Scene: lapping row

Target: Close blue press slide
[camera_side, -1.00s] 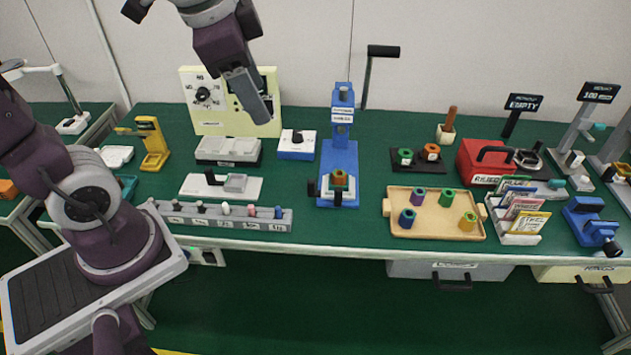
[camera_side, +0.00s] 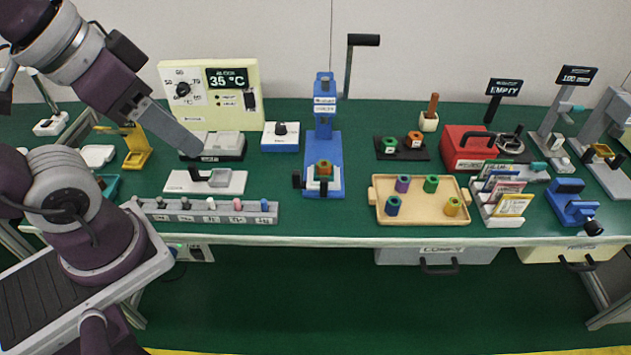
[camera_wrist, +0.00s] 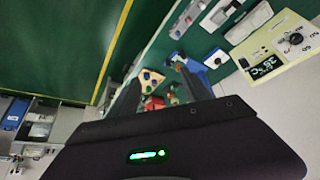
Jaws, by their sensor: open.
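The blue press (camera_side: 324,125) stands upright on a blue base near the middle of the green bench. At its front is a slide (camera_side: 322,186) with a pale plate, carrying an orange-brown and green piece (camera_side: 324,170). Black knobs or grips show at the slide's left side. How far the slide stands out is hard to tell. My gripper (camera_side: 190,147) is left of the press, above the grey-topped box, apart from the press. In the wrist view my gripper (camera_wrist: 163,88) has its two fingers spread with nothing between them, and the blue press (camera_wrist: 190,66) shows small beyond them.
A tall black-handled lever (camera_side: 349,65) rises behind the press. A beige panel (camera_side: 215,110) reading 35 °C and a white-blue knob box (camera_side: 280,137) stand left of it. A peg rail (camera_side: 205,212) lies at the front left. A wooden tray (camera_side: 412,218) with colored pieces lies right.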

